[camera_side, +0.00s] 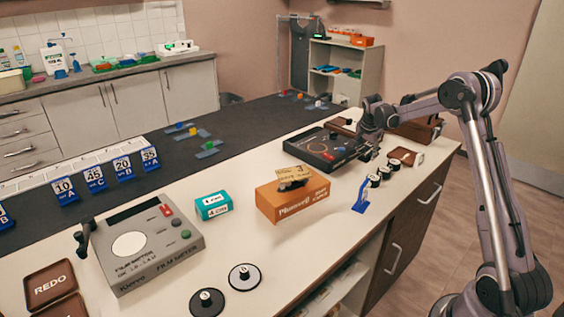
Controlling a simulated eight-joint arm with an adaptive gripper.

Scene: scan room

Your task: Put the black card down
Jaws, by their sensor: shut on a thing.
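My gripper (368,153) is at the right edge of a flat black device (318,145) with a red button, on the far part of the white counter. Its jaws are shut on a small dark thing that I take to be the black card. The card is mostly hidden by the fingers and hard to tell from the dark gripper. I cannot tell whether it touches the counter or the device.
Black knobs (373,180) and a blue stand (361,195) are close in front. An orange box (292,201) stands to the left, with a teal box (213,205) and a grey film meter (147,243) beyond. Brown trays (406,156) lie to the right.

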